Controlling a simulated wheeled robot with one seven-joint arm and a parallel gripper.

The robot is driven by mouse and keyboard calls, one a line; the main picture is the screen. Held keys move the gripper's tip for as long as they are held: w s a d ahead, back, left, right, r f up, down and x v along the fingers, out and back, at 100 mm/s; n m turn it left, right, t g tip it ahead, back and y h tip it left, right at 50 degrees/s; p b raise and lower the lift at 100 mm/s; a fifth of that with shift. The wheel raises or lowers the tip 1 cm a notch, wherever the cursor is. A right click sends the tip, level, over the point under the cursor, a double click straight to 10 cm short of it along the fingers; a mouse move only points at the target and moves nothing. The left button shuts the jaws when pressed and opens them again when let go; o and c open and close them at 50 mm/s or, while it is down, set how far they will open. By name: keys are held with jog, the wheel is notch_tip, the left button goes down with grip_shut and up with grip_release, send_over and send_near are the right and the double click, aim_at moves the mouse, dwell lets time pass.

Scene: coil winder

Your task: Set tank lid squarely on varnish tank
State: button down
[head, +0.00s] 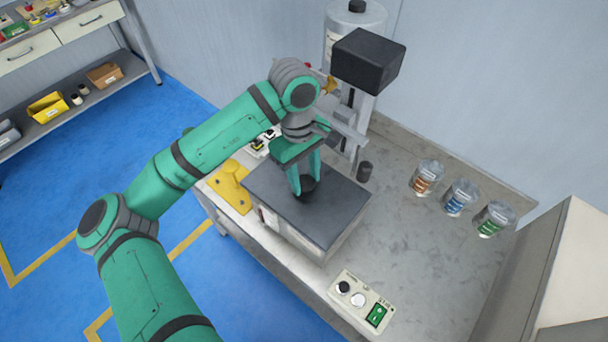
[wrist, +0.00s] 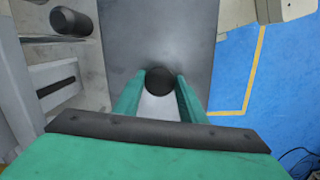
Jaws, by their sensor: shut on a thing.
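The tank lid (head: 335,208) is a dark grey flat plate with a black round knob at its middle. It lies over the top of the light-coloured varnish tank (head: 344,245) on the bench and looks about level. Its edges look roughly in line with the tank walls; whether it is fully seated I cannot tell. My gripper (head: 307,187) is above the lid, shut on its knob. In the wrist view the lid (wrist: 190,45) runs up from my gripper (wrist: 160,85), with the black knob between the fingertips. Most of the tank is hidden under the lid.
A post with a black head (head: 368,60) stands behind the tank. A yellow bracket (head: 231,188) lies left of it. A control box (head: 361,300) sits at the front edge. Several jars (head: 459,196) stand at the back right. The bench between is clear.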

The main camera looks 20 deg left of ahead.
jog(key=shift+f, duration=0.1)
jog(key=c, duration=1)
grip_release()
jog(key=shift+c, duration=0.2)
notch_tip(320, 180, up, 11)
jog(key=a, duration=0.1)
jog(key=shift+w+f, duration=0.15)
jog(key=shift+w, duration=0.1)
jog(key=shift+w, duration=0.15)
